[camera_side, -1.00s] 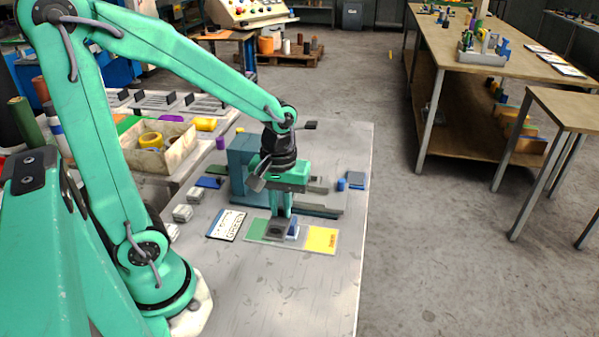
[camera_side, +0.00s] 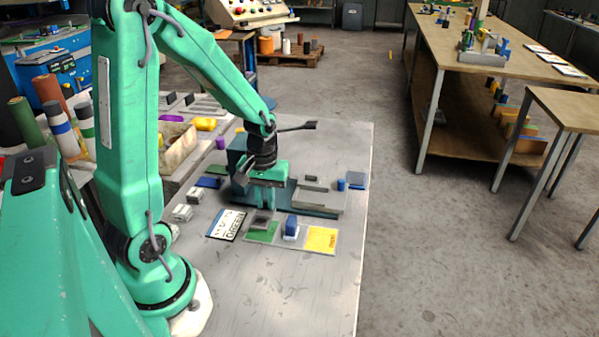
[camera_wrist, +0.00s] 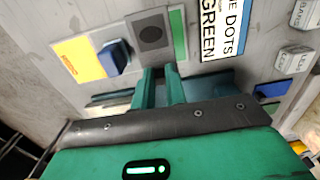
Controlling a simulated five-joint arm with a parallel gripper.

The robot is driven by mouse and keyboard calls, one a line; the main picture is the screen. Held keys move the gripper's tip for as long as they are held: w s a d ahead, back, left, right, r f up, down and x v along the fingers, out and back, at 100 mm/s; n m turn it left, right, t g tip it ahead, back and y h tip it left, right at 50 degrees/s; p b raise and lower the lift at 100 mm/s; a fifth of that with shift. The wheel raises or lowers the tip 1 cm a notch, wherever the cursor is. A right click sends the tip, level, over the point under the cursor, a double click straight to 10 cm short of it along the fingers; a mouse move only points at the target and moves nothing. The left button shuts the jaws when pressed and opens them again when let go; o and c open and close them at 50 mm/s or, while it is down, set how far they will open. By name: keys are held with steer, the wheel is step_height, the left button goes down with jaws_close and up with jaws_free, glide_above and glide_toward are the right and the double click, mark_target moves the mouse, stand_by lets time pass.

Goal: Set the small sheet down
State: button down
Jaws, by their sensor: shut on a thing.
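The small sheet (camera_wrist: 152,36) is a grey square with a dark round patch, seen in the wrist view just beyond my fingertips. My gripper (camera_wrist: 161,74) is shut on its near edge. In the side view my gripper (camera_side: 262,209) points down and the sheet (camera_side: 262,222) shows dark over the back part of a green square (camera_side: 262,236). A green strip (camera_wrist: 178,36) shows beside the sheet in the wrist view. I cannot tell whether the sheet touches the surface below. A blue block (camera_side: 291,229) stands between the green square and a yellow square (camera_side: 321,240).
A printed card (camera_side: 227,224) reading "GREEN" lies left of the green square. Grey-white blocks (camera_side: 182,213) stand further left. A blue-grey fixture (camera_side: 238,160) stands behind my gripper. A blue cylinder (camera_side: 341,185) is at back right. The table front (camera_side: 285,295) is clear.

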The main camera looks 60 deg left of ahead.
mark_target(265, 210)
steer(key=shift+w+a+f, duration=0.1)
steer(key=shift+a+f, duration=0.3)
steer(key=shift+a, duration=0.3)
steer(key=shift+f, duration=2)
steer(key=shift+f, duration=0.1)
steer(key=c, duration=1.4)
jaws_free()
steer(key=shift+c, duration=0.2)
step_height(265, 210, up, 12)
